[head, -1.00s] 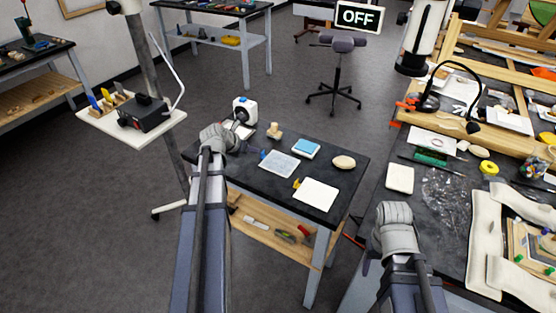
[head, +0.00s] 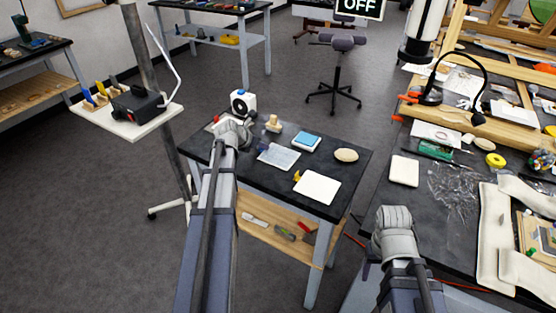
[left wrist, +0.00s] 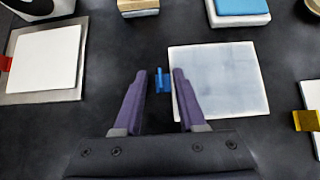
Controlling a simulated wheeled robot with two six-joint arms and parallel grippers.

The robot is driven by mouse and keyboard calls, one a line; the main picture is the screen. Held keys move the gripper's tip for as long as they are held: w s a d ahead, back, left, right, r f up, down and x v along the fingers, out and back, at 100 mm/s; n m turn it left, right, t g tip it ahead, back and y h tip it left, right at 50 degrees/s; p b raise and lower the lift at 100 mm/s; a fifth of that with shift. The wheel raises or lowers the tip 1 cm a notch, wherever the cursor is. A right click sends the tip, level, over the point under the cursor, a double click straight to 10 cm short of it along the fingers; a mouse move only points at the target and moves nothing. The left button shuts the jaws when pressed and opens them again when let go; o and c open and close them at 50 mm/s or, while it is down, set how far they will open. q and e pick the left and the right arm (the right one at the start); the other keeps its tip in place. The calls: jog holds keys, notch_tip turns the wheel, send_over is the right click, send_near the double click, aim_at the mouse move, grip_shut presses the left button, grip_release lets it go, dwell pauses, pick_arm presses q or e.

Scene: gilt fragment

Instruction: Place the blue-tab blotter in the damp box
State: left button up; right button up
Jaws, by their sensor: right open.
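The blue-tab blotter (head: 279,157) is a pale grey-blue square lying flat on the small dark table. Its blue tab (left wrist: 160,79) sticks out on its left side in the left wrist view. My left gripper (left wrist: 158,72) is open above the table, the tab showing between its fingers and the right finger overlapping the sheet's left edge. A white block with a blue top (head: 306,141) stands behind the blotter; I cannot tell whether it is the damp box. My right gripper (head: 369,269) is open and empty, low beside the right bench.
A white sheet with a yellow tab (head: 318,188) lies nearer on the small table. A red-tab white sheet (left wrist: 44,58) lies on a grey plate at left. A wooden stamp-like block (head: 273,123) and a beige oval (head: 346,155) stand nearby. The right bench is cluttered.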

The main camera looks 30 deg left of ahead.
pick_arm(q)
jog(key=shift+r, duration=0.1)
grip_shut()
pick_arm(e)
jog(key=shift+r, duration=0.1)
dwell(0.4)
pick_arm(q)
notch_tip(320, 180, up, 10)
jog(key=p, duration=1)
pick_arm(e)
notch_tip(320, 180, up, 10)
